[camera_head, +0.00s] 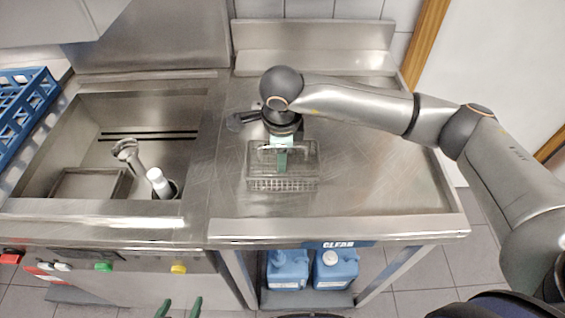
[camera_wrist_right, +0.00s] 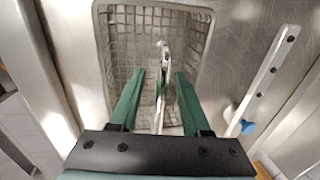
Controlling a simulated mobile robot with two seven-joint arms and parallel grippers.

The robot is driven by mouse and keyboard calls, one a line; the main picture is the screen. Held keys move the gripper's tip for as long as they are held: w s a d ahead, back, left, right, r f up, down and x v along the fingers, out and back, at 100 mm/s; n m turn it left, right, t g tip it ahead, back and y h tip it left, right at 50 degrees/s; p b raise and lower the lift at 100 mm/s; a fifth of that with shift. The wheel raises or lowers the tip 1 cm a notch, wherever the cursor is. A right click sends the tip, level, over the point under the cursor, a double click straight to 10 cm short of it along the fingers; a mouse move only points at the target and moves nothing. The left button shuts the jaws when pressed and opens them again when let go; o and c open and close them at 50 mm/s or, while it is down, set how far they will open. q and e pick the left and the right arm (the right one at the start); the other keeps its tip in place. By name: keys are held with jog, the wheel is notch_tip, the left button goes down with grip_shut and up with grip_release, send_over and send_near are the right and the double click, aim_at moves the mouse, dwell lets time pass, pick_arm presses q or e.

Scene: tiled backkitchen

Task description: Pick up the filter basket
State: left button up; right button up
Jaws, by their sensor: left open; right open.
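The filter basket (camera_head: 298,184) is a rectangular wire-mesh basket on the steel counter in the head view. In the right wrist view the basket (camera_wrist_right: 120,45) lies below the fingers. Its thin pale handle (camera_wrist_right: 164,52) stands up between the two green fingers. My right gripper (camera_head: 283,163) points down over the basket; in the wrist view the gripper (camera_wrist_right: 160,75) is open, one finger on each side of the handle, with gaps visible. My left gripper (camera_head: 178,306) is open and empty at the bottom edge, in front of the counter; only its green fingertips show.
A sink (camera_head: 85,115) with a tap and a white-topped item lies to the left. A blue rack (camera_head: 22,100) is at the far left. Blue canisters (camera_head: 335,270) stand on the shelf below. The counter right of the basket (camera_head: 385,190) is clear.

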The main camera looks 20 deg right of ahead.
grip_shut()
dwell(0.3)
dwell(1.1)
